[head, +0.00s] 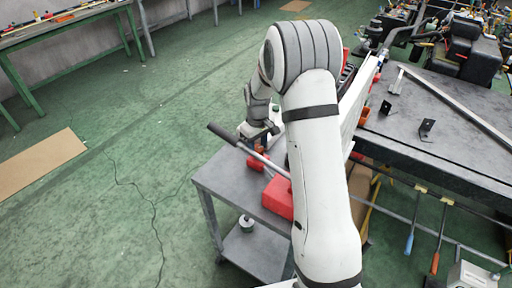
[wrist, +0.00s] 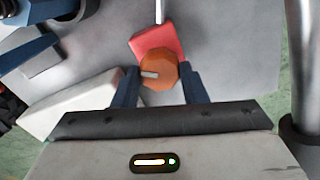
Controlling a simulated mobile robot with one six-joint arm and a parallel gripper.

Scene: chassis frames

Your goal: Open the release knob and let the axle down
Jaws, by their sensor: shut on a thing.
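An orange knob (wrist: 160,70) with a pale pointer mark sits between the two blue fingers of my gripper (wrist: 158,78) in the wrist view. My gripper is shut on the knob, with a finger at either side. A red block (wrist: 150,40) lies just behind the knob, and a thin metal rod (wrist: 159,12) runs up from it. In the head view my gripper (head: 261,136) points down above a small grey table. A red body (head: 279,195) and a long lever with a dark grip (head: 225,134) are beside it. I cannot make out the axle for certain.
The small grey table (head: 215,183) has a lower shelf holding a small round item (head: 246,224). A large dark workbench (head: 440,120) with brackets stands at the right, with tools hanging below its edge. Green floor on the left is free, apart from a cardboard sheet (head: 40,163).

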